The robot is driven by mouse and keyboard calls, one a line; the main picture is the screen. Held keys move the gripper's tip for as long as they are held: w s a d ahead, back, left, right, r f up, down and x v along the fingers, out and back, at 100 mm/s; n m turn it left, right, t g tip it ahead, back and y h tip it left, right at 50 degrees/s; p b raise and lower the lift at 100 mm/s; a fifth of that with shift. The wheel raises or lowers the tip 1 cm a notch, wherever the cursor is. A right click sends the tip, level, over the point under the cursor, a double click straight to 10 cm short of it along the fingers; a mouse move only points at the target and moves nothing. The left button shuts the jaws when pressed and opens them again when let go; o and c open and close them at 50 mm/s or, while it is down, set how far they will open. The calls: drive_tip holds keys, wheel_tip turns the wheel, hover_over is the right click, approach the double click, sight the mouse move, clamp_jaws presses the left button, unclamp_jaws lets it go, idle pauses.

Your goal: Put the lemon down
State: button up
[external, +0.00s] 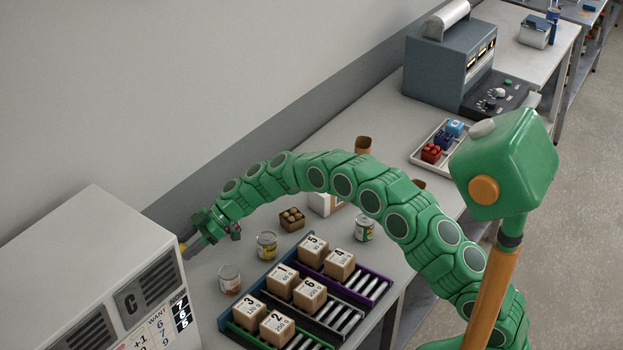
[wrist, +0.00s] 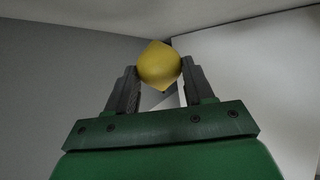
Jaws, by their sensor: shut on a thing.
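The yellow lemon (wrist: 158,66) is between the two fingertips of my gripper (wrist: 160,78) in the wrist view, with both fingers touching its sides. In the external view my gripper (external: 187,250) is at the left, beside the top right edge of the large grey box marked C. Only a small bit of yellow (external: 183,247) shows there at the fingertips; the rest of the lemon is hidden or too small to make out. In the wrist view, pale walls or panels are behind the lemon, and no surface shows touching it.
The grey box (external: 95,260) stands close by my gripper. On the table (external: 215,258) are several cans, including a yellow-labelled can (external: 267,244), a brown carton (external: 292,219), and racks of numbered boxes (external: 282,281). A white tray (external: 420,158) with coloured blocks is farther back.

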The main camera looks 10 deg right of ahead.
drive_tip(key=shift+a+f, duration=0.1)
drive_tip(key=shift+f, duration=0.1)
drive_tip(key=shift+w+f, duration=0.1)
drive_tip(key=shift+f, duration=1.45)
drive_tip(key=o, duration=1.1)
drive_tip(key=shift+f, duration=0.1)
drive_tip(key=shift+c, duration=0.2)
drive_tip(key=shift+w+r, duration=0.1)
drive_tip(key=shift+r, duration=0.2)
drive_tip(key=v, duration=1.1)
drive_tip(key=shift+d, duration=0.45)
